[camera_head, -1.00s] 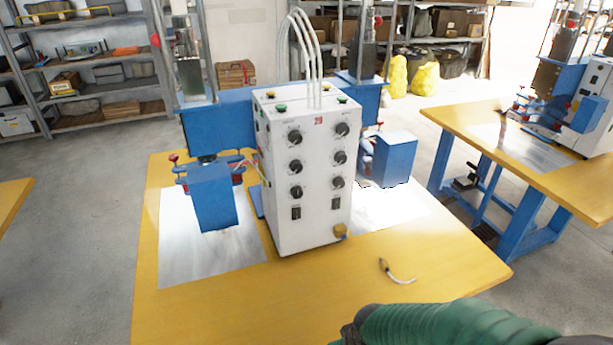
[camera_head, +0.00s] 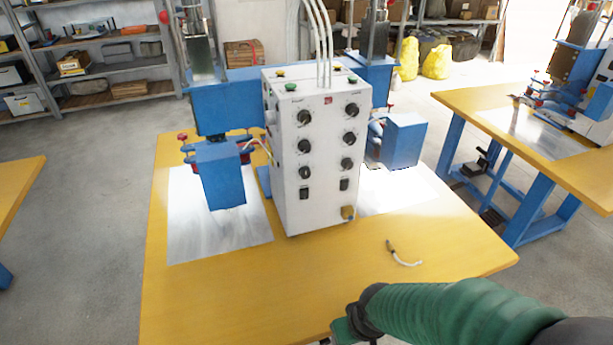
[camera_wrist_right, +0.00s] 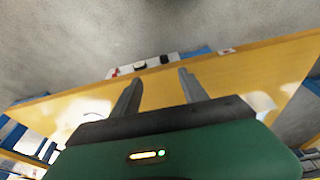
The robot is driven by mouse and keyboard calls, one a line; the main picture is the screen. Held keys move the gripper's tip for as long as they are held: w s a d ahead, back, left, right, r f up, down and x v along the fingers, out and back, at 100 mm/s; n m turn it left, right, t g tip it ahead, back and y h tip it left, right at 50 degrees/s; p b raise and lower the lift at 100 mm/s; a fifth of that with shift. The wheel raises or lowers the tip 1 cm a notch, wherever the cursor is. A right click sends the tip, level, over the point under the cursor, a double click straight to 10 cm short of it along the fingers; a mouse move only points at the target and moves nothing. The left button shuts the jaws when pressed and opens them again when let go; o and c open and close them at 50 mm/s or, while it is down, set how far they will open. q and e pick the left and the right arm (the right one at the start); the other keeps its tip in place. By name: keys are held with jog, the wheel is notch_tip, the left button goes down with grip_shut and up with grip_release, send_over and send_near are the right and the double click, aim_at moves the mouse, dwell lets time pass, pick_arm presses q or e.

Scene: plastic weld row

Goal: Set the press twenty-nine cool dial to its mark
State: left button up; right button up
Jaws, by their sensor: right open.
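The press's white control box (camera_head: 312,205) stands upright on the yellow table, with two columns of black dials on its front. The right column has an upper dial (camera_head: 351,110), a middle dial (camera_head: 349,139) and a lower dial (camera_head: 347,164). Their labels and marks are too small to read, so I cannot tell which is the cool dial. My right gripper (camera_head: 345,330) is low at the table's front, apart from the box. In the right wrist view the right gripper (camera_wrist_right: 158,82) is open, its fingers apart and empty. My left gripper is not in view.
Blue press heads (camera_head: 222,175) flank the box over metal plates (camera_head: 215,240). Another yellow workbench (camera_head: 480,103) stands at the right. The table's front is mostly clear.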

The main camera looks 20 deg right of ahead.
jog(key=w+d+f+t+b, duration=0.1)
jog(key=w+t+b, duration=0.25)
jog(key=w, duration=0.45)
jog(key=n+t+b, duration=0.3)
jog(key=t+b, duration=0.4)
jog(key=t, duration=0.5)
send_near(306, 175)
jog(key=shift+y, duration=0.3)
jog(key=w, duration=0.8)
jog(key=shift+w+r, duration=0.2)
jog(key=shift+w, duration=0.05)
jog(key=shift+c, duration=0.2)
grip_shut()
